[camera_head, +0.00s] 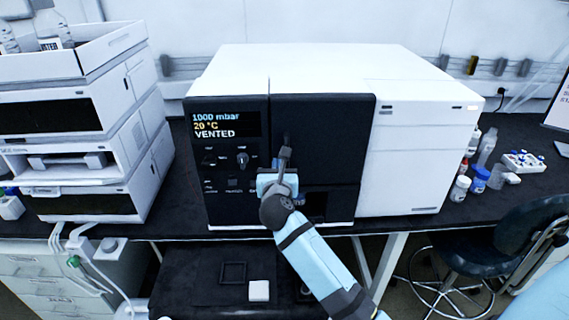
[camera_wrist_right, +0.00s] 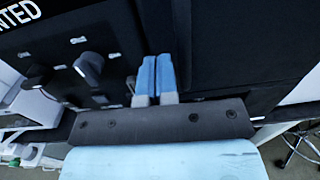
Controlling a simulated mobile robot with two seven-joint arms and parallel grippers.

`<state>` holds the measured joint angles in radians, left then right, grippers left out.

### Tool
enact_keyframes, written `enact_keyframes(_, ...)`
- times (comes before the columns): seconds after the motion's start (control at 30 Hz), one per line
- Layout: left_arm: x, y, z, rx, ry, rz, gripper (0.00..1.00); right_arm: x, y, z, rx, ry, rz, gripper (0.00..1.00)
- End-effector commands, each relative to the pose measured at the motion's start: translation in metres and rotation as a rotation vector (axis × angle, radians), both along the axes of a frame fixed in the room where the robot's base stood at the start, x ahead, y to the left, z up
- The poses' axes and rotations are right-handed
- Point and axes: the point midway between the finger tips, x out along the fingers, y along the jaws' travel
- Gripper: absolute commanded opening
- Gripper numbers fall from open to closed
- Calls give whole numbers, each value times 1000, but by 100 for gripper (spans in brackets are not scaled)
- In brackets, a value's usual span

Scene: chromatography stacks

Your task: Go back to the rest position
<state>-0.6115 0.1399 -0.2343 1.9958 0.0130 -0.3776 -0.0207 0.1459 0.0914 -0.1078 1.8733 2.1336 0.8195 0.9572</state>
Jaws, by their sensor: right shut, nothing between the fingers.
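My right gripper (camera_head: 286,150) is in front of the dark front panel of the large white instrument (camera_head: 310,70). In the right wrist view its two blue fingers (camera_wrist_right: 156,77) lie side by side, shut, with nothing between them. The fingers are beside the knob panel and point at the black front; I cannot tell if they touch it. The arm reaches up from the bottom of the head view. My left gripper is not in view.
The panel display (camera_head: 226,124) reads 1000 mbar, 20 °C, VENTED. A knob (camera_head: 243,158) is left of the gripper. A stack of white modules (camera_head: 140,130) stands at left. Bottles (camera_head: 480,178) and a vial tray (camera_head: 523,163) are at right. A stool (camera_head: 480,250) stands below.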

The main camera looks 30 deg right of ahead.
Motion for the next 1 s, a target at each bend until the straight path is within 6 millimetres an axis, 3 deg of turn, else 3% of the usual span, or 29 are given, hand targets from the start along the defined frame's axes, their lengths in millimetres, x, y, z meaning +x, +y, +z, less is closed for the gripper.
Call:
enact_keyframes(0.1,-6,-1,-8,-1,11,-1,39,-29,17,-4,5,2,1,0)
enact_keyframes(0.3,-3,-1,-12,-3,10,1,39,-64,38,-4,3,3,1,0)
enact_keyframes(0.5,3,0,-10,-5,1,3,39,-82,50,-3,2,2,0,0)
enact_keyframes(0.77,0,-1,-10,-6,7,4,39,-86,51,-2,-10,4,1,0)
enact_keyframes(0.87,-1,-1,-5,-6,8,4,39,-91,52,2,-116,18,4,0)
enact_keyframes(1.0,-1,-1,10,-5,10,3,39,-107,63,9,-511,77,33,0)
